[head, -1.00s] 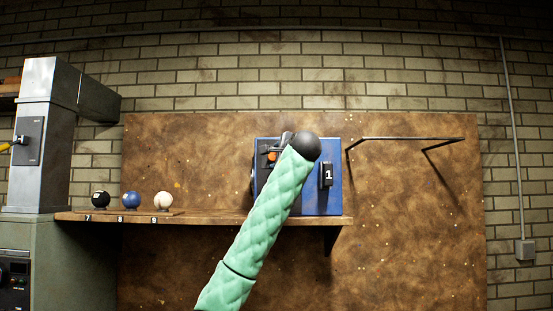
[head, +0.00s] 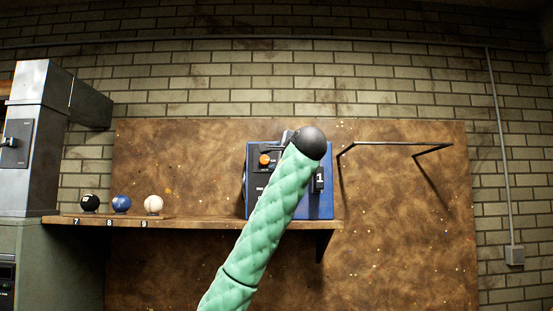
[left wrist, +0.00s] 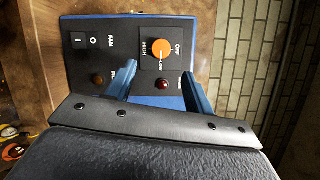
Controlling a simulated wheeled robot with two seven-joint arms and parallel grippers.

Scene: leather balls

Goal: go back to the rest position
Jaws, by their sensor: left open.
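My left arm, in a green padded sleeve, rises from the bottom of the head view to a black rounded joint in front of a blue control box (head: 325,205). My left gripper (head: 287,137) is mostly hidden behind that joint, at the box's upper part. In the left wrist view, its two blue fingers (left wrist: 158,86) stand apart with nothing between them. They point at the panel of the box (left wrist: 120,30), below an orange knob (left wrist: 161,48). The knob also shows in the head view (head: 264,160). I cannot tell if the fingers touch the panel. My right gripper is not seen.
The box stands on a wooden shelf (head: 210,224). A black ball (head: 90,203), a blue ball (head: 121,204) and a white ball (head: 153,204) sit at its left. A metal bracket (head: 395,144) sticks out at right. A grey duct (head: 40,120) stands far left.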

